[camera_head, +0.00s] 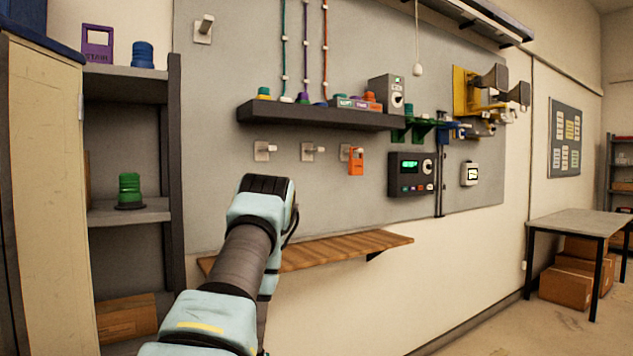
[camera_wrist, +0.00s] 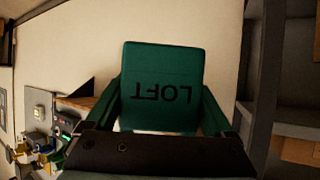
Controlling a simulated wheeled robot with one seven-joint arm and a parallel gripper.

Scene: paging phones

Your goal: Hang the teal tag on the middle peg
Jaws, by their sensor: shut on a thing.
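The teal tag (camera_wrist: 162,70) fills the middle of the wrist view, its label LOFT upside down there. My gripper (camera_wrist: 155,148) is shut on it at the bottom of that view; the exact grip on its frame is hard to see. In the head view the end of my arm hides the gripper and tag. The middle peg (camera_head: 310,152) is bare on the grey board, in a row of three. The left peg (camera_head: 264,151) is also bare. An orange tag (camera_head: 356,162) hangs on the right peg (camera_head: 345,151). My arm's end is below the left peg in the picture.
A dark shelf (camera_head: 320,116) with small items juts out above the pegs. A wooden ledge (camera_head: 345,248) runs below them. A control box (camera_head: 410,174) is to the right. A shelf unit (camera_head: 174,150) with a purple STAIR tag (camera_head: 98,43) stands left.

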